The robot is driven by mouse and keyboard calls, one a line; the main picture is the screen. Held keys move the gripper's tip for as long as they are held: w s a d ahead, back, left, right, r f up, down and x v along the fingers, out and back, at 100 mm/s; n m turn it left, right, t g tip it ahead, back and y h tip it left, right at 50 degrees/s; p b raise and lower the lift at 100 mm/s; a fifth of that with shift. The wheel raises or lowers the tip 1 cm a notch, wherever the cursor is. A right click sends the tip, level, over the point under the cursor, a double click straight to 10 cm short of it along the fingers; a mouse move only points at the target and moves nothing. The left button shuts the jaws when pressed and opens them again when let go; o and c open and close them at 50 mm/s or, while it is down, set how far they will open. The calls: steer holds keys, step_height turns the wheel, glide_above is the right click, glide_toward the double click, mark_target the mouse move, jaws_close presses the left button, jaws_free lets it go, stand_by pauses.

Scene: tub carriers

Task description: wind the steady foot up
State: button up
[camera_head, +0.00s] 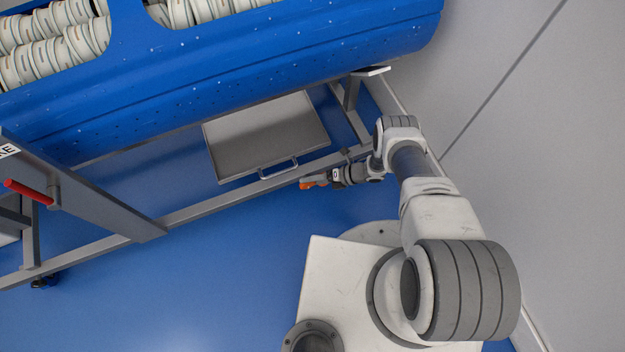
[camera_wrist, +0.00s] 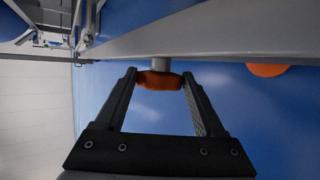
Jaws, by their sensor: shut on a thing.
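An orange knob (camera_wrist: 160,81) sits on a short grey stem at the steel frame rail (camera_wrist: 215,42) in the wrist view. My gripper (camera_wrist: 159,76) is shut on this knob, one fingertip on each side. A second orange rounded piece (camera_wrist: 266,70) shows at the right, partly hidden by the rail; I cannot tell whether it is the foot's pad. In the head view my gripper (camera_head: 314,181) is small and low beside the carrier's lower rail, with orange (camera_head: 306,186) at its tip. The rest of the steady foot is hidden.
The blue tub (camera_head: 230,80) holding stacks of pale round pieces rests on the grey carrier frame (camera_head: 100,205). A grey tray (camera_head: 265,135) with a handle lies beneath it. A red lever (camera_head: 27,192) sticks out at left. Blue floor (camera_head: 180,290) is clear in front; a grey wall (camera_head: 560,150) stands right.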

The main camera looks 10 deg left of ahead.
steer(key=shift+w, duration=0.1)
stand_by(0.3)
steer(key=o, duration=1.3)
steer(key=shift+o, duration=0.2)
steer(key=p+v, duration=0.4)
steer(key=v, duration=1.3)
steer(key=shift+d+p, duration=0.2)
steer(key=shift+p, duration=0.15)
